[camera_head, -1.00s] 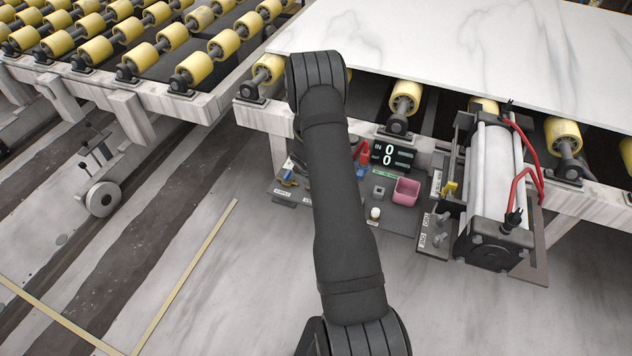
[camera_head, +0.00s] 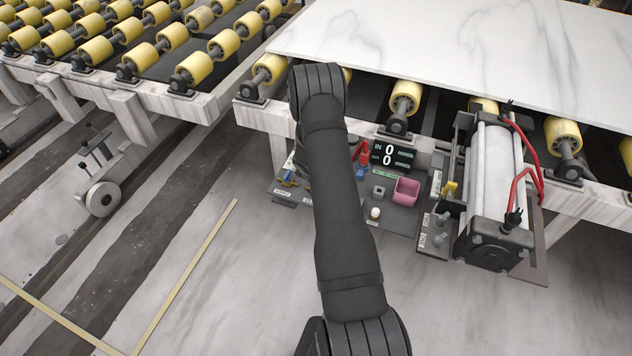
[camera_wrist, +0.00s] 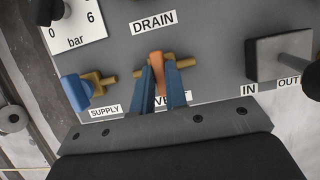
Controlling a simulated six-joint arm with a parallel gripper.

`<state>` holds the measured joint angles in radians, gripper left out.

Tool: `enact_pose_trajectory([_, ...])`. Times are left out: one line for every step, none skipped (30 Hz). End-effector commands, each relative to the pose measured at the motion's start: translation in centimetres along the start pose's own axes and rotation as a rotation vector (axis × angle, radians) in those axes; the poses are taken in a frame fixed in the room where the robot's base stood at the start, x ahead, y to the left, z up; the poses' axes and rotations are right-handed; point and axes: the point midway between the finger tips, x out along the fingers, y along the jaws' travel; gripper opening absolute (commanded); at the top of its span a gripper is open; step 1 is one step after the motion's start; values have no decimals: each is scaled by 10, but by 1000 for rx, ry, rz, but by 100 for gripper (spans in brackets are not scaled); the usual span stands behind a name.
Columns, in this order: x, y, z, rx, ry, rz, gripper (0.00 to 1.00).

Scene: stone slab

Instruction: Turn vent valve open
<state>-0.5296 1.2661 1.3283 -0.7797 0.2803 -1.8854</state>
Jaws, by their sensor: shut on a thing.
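In the wrist view the vent valve's orange handle (camera_wrist: 157,70) stands at the centre, on a brass body (camera_wrist: 185,63) that sticks out to the right. My gripper (camera_wrist: 160,80) has its two blue fingers on either side of the handle and is shut on it. The fingers partly cover the VENT label (camera_wrist: 162,103). The handle points roughly down the picture, toward my gripper. In the head view my own arm hides the gripper and the vent valve.
The supply valve (camera_wrist: 97,83), with a blue handle (camera_wrist: 75,91), sits close on the left. A grey block (camera_wrist: 278,57) above the IN and OUT labels is at right. A pressure gauge (camera_wrist: 75,25) is upper left. The head view shows a pink bin (camera_head: 405,191) and a cylinder (camera_head: 494,180).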

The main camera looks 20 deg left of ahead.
Motion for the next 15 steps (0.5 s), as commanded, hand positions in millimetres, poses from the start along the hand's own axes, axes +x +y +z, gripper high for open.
enact_pose_trajectory([0,0,0,2,0,-1,0])
enact_pose_trajectory([0,0,0,5,0,-3,0])
enact_pose_trajectory([0,0,0,10,0,-5,0])
enact_pose_trajectory([0,0,0,14,1,-7,0])
enact_pose_trajectory([0,0,0,20,1,-10,0])
enact_pose_trajectory([0,0,0,31,1,-14,0])
enact_pose_trajectory([0,1,0,41,1,-18,0])
enact_pose_trajectory([0,1,0,52,1,-22,0])
enact_pose_trajectory([0,1,-1,70,1,-30,0])
enact_pose_trajectory([0,1,-1,85,2,-37,0])
enact_pose_trajectory([0,1,-1,101,2,-43,0])
enact_pose_trajectory([0,2,-1,126,3,-53,0])
enact_pose_trajectory([0,2,-1,146,3,-62,0])
enact_pose_trajectory([0,2,-1,167,2,-71,0])
enact_pose_trajectory([0,2,-1,198,2,-84,0])
